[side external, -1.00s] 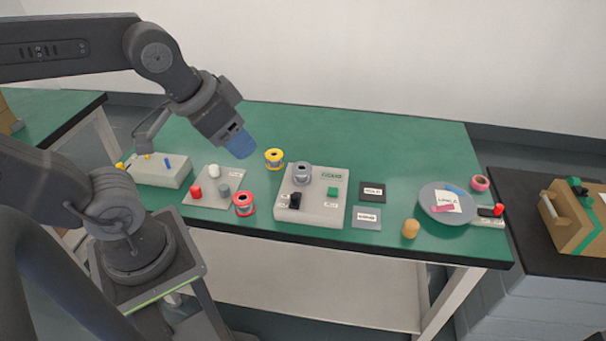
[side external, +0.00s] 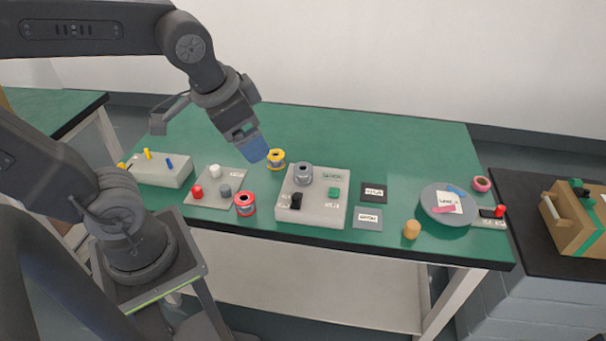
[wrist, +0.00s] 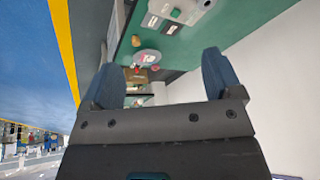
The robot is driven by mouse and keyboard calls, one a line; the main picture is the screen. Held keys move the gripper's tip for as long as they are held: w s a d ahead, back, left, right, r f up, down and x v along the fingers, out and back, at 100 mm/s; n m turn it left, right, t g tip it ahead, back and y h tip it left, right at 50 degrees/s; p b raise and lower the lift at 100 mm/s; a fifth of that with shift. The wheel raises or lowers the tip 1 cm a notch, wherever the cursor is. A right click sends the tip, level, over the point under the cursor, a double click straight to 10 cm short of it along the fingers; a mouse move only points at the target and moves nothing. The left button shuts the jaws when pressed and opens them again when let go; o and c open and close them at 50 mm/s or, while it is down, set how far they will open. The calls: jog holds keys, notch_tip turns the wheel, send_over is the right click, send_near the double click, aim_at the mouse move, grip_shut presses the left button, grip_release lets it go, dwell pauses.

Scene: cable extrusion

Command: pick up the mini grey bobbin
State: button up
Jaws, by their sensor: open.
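The grey bobbin (side external: 303,175) stands upright on the back part of a white block in the middle of the green table. A smaller plain grey cylinder (side external: 225,190) stands on a flat grey plate to its left. My gripper (side external: 254,148) hangs tilted above the table, up and to the left of the grey bobbin, and apart from it. In the wrist view its blue fingers are spread with nothing between them (wrist: 161,80). I cannot make out the grey bobbin clearly in the wrist view.
A yellow spool (side external: 275,159) stands just below my gripper in the picture, and a red spool (side external: 245,204) is nearer the front edge. The white block (side external: 318,215) also carries black and green pieces. A round grey disc (side external: 432,212) lies at right. The back right of the table is clear.

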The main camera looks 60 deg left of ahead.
jog(key=w+a+f+m+g+y, duration=0.2)
jog(key=w+f+m+g+y, duration=0.5)
jog(key=w, duration=0.7)
jog(key=m+t+y, duration=0.1)
jog(key=m+y, duration=0.5)
jog(key=m, duration=0.2)
send_near(310, 173)
jog(key=shift+s+d+r, duration=0.4)
jog(key=shift+r, duration=0.05)
jog(key=shift+a+f, duration=0.1)
jog(key=shift+f, duration=0.15)
jog(key=x, duration=0.8)
jog(key=shift+w+a+f, duration=0.1)
jog(key=shift+w, duration=0.05)
jog(key=shift+w+x, duration=0.15)
jog(key=shift+x, duration=1.2)
jog(key=shift+w+x, duration=0.15)
jog(key=shift+x, duration=1.2)
jog(key=shift+c, duration=0.4)
